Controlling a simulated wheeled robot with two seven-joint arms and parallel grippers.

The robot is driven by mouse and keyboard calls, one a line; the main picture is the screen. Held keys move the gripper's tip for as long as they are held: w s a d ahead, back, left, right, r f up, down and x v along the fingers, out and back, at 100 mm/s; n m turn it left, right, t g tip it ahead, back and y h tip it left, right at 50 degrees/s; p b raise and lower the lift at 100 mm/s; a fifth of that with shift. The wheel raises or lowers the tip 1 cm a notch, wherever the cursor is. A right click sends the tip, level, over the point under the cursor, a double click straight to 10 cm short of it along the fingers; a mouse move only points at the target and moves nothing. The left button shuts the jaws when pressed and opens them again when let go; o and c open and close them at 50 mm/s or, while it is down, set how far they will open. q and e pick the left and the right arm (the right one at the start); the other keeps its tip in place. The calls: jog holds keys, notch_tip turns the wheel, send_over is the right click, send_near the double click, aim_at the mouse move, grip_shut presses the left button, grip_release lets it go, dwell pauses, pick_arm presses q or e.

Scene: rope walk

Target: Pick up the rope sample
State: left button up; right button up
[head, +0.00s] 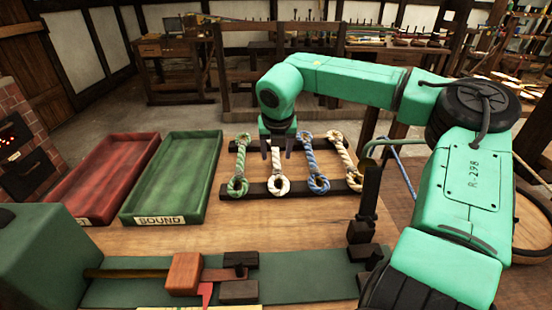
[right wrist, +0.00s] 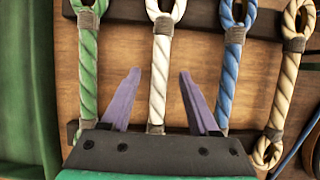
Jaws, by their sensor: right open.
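Several rope samples with looped ends lie side by side on a dark two-bar rack: a green one (head: 238,172), a white one (head: 279,178), a blue one (head: 314,167) and a cream one (head: 345,160). My right gripper (head: 277,150) is open and pointing down over the white sample. In the right wrist view its purple fingers stand on either side of the white sample (right wrist: 158,80), with clear gaps. The green sample (right wrist: 88,75) and blue sample (right wrist: 229,75) lie outside the fingers. The gripper hides part of the white sample in the head view. My left gripper is out of view.
A green tray (head: 205,180) labelled SOUND and a red tray (head: 72,208) stand left of the rack. In front is a green strip (head: 130,292) with a reddish-brown block (head: 185,273). A dark post (head: 369,190) rises right of the rack. Bare wood lies between.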

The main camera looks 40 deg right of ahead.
grip_shut()
jog(key=shift+r, duration=0.2)
